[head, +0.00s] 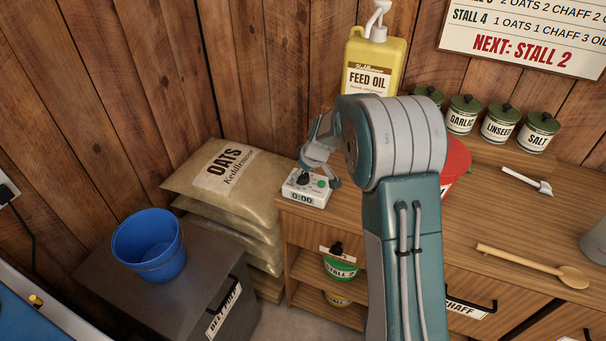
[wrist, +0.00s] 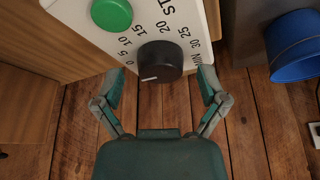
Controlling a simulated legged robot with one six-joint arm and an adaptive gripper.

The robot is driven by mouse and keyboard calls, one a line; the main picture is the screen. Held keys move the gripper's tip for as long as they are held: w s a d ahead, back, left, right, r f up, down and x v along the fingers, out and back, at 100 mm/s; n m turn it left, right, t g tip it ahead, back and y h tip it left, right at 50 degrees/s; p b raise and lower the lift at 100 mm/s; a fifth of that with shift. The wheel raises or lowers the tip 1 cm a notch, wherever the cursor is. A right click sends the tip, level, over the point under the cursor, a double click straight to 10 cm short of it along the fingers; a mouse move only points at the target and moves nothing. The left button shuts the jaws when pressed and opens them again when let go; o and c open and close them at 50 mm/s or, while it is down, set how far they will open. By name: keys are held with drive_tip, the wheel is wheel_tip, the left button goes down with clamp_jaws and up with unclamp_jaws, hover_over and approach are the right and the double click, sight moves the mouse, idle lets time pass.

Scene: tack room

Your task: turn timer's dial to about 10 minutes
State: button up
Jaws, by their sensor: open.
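The timer (head: 307,197) is a small white box at the left end of the wooden counter. Its front display reads 0:00. In the wrist view its white face (wrist: 88,22) carries minute numbers from 0 to 30 around a black dial (wrist: 161,60). The dial's white mark points to the lower left, nearest the 0 end of the scale. A green button (wrist: 112,14) sits beside the dial. My gripper (wrist: 161,76) is open, with one finger on each side of the dial and a visible gap to it. In the head view my gripper (head: 321,172) is just above the timer.
A yellow feed oil jug (head: 373,62) stands behind my arm. Oats sacks (head: 225,180) are stacked left of the counter. A blue bucket (head: 149,245) sits on a dark bin (head: 190,290).

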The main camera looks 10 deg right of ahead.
drive_tip(key=shift+f, duration=0.15)
drive_tip(key=c, duration=1.2)
drive_tip(key=shift+o, duration=0.2)
drive_tip(key=shift+m, duration=0.3)
drive_tip(key=m+h, duration=0.1)
drive_tip(key=m, duration=0.1)
drive_tip(key=m+h, duration=0.1)
drive_tip(key=m, duration=0.2)
drive_tip(key=shift+a+f+t, duration=0.1)
drive_tip(key=shift+a+t, duration=0.05)
drive_tip(key=shift+t, duration=0.15)
drive_tip(key=m+h, duration=0.2)
drive_tip(key=m, duration=0.4)
drive_tip(key=shift+s+f+h, duration=0.1)
drive_tip(key=shift+h, duration=0.2)
drive_tip(key=o, duration=1.2)
drive_tip(key=shift+a, duration=0.1)
drive_tip(key=shift+c, duration=0.2)
